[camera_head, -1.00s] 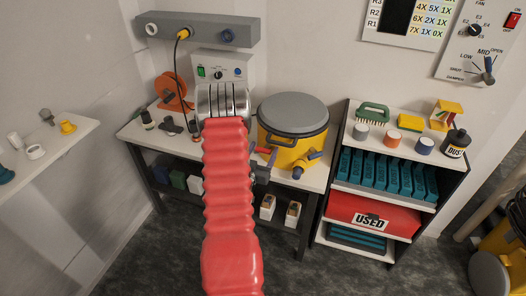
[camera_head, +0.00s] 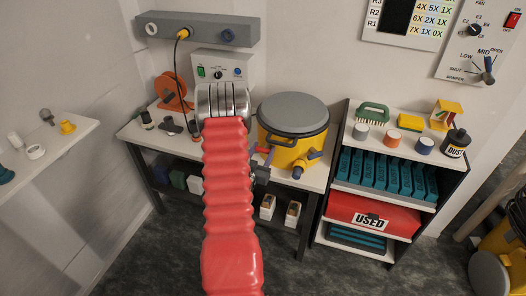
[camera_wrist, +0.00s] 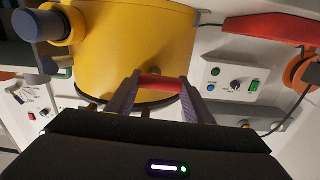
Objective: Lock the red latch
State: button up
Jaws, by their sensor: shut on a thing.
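The yellow drum (camera_head: 290,149) with a grey lid (camera_head: 293,113) stands on the bench, right of my arm. Its yellow wall (camera_wrist: 140,40) fills the upper left of the wrist view. My gripper (camera_wrist: 160,79) is at the drum's side, with a purple-grey finger at each end of the short red latch (camera_wrist: 163,82). The gripper is shut on the latch. In the camera_head view, only a bit of the red latch (camera_head: 263,149) shows beside my gripper (camera_head: 266,158); my red-sleeved arm hides part of this area. Whether the latch is locked cannot be told.
A control box (camera_head: 221,69) stands behind my arm, with an orange reel (camera_head: 173,88) to its left. A yellow side port with a blue-grey end (camera_head: 297,172) juts from the drum near my gripper. A shelf unit (camera_head: 345,187) stands to the right.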

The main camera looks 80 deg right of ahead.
jog(key=m, duration=0.4)
jog(key=shift+s+r, duration=0.1)
jog(key=shift+r, duration=0.05)
jog(key=m, duration=0.4)
jog(key=shift+s+r, duration=0.1)
jog(key=shift+s, duration=0.1)
jog(key=m, duration=0.5)
jog(key=shift+s+a, duration=0.1)
jog(key=shift+s, duration=0.1)
jog(key=m, duration=0.4)
jog(key=shift+s, duration=0.2)
jog(key=shift+m, duration=0.3)
jog(key=o, duration=0.7)
jog(key=shift+s, duration=0.1)
jog(key=o, duration=0.4)
jog(key=shift+c, duration=0.2)
